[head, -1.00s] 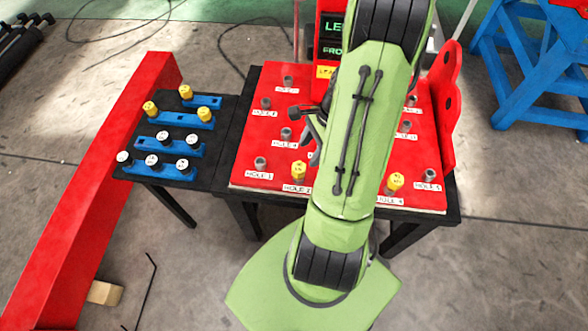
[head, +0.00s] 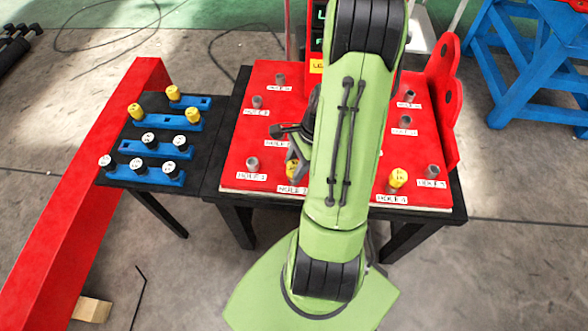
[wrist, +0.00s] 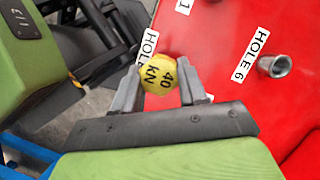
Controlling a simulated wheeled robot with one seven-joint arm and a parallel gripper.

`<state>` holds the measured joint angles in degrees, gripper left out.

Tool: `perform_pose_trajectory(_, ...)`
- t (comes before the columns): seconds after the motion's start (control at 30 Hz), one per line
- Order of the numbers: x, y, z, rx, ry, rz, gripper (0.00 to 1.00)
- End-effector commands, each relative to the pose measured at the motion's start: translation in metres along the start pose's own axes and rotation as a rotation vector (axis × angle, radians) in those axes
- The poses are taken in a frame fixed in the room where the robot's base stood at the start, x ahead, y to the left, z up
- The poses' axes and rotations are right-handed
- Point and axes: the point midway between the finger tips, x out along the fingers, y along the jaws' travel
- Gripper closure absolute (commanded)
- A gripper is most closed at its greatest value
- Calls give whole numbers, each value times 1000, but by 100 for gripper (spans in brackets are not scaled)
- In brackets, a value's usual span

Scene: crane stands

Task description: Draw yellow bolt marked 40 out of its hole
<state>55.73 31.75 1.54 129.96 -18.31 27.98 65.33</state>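The yellow bolt marked 40 kN (wrist: 160,76) shows its round head in the wrist view, between the two grey fingers of my gripper (wrist: 161,90). The fingers stand on either side of the head and look apart from it, with a narrow gap on the right; contact on the left is hard to judge. In the head view this bolt (head: 292,171) stands at the front of the red board, by the hole 2 label, partly hidden by my gripper (head: 294,158). Its shank is hidden.
The red board (head: 235,145) has several grey sockets, including hole 6 (wrist: 275,65). Another yellow bolt (head: 398,178) stands by hole 4. Blue racks (head: 150,175) with white and yellow bolts stand left. A red upright plate (head: 446,100) edges the board's right.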

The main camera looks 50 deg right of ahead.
Motion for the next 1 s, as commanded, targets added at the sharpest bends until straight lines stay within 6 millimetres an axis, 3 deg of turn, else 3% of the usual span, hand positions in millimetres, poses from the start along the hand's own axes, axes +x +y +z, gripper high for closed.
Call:
perform_pose_trajectory(0.1, 0, 0, 0, -1, 0, -1, 92)
perform_pose_trajectory(0.37, -4, 0, 1, -1, 0, -1, 92)
perform_pose_trajectory(1.0, -40, 0, 14, -1, 1, -1, 92)
